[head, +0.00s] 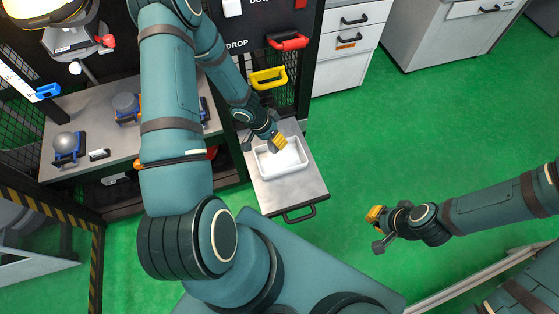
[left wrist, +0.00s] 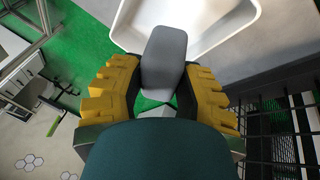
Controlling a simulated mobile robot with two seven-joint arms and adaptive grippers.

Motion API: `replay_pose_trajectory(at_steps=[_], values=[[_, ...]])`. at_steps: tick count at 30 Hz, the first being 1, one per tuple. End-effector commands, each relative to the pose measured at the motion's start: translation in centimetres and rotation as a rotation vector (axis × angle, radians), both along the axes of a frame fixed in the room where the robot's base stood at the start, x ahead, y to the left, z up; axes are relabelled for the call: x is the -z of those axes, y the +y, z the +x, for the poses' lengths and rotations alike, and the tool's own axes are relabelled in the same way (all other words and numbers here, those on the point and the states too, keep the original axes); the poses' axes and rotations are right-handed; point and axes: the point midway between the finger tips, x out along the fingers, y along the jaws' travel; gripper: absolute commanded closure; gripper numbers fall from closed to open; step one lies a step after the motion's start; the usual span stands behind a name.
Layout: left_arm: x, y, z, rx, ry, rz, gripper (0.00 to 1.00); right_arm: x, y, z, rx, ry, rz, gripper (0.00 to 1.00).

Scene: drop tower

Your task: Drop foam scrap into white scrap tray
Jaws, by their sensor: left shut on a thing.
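The white scrap tray (head: 279,174) stands on a grey pull-out shelf; its rim and inside also show in the left wrist view (left wrist: 215,45). My left gripper (head: 279,142) is over the tray's back edge, its yellow fingers pointing toward the tray. In the left wrist view, my left gripper (left wrist: 163,90) is shut on a grey block, the foam scrap (left wrist: 163,58), which sticks out past the fingertips near the tray. The scrap cannot be made out in the head view. My right gripper (head: 375,215) hangs over the green floor, far from the tray; its opening is unclear.
The grey shelf (head: 296,203) has a dark handle at its front. Behind it stands the dark tower with a yellow handle (head: 268,78) and a red handle (head: 288,41). A workbench (head: 97,129) with blue fixtures is at left.

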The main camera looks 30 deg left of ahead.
Motion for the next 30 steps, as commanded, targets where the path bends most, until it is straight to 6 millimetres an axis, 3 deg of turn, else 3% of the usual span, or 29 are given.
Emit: replay_pose_trajectory(at_steps=[2, 3, 5, 19, 30], values=[[-0.1, 0.0, 0.0, 0.0, 0.0, 0.0, 0.82, -0.1, 0.0, 0.0, 0.0, 0.0, 0.0, 1.0], [-0.1, 0.0, 0.0, 0.0, 0.0, 0.0, 0.52, -0.1, 0.0, 0.0, 0.0, 0.0, 0.0, 1.0], [-0.1, 0.0, 0.0, 0.0, 0.0, 0.0, 0.32, -0.1, 0.0, 0.0, 0.0, 0.0, 0.0, 1.0], [-0.8, 0.2, -0.1, 0.004, -0.001, 0.002, 0.32, 0.0, 0.0, 0.0, 0.0, 0.0, 0.0, 1.0], [-6.4, 2.4, -1.3, 0.004, -0.004, 0.004, 0.32, 0.0, 0.0, 0.0, 0.0, 0.0, 0.0, 1.0]])
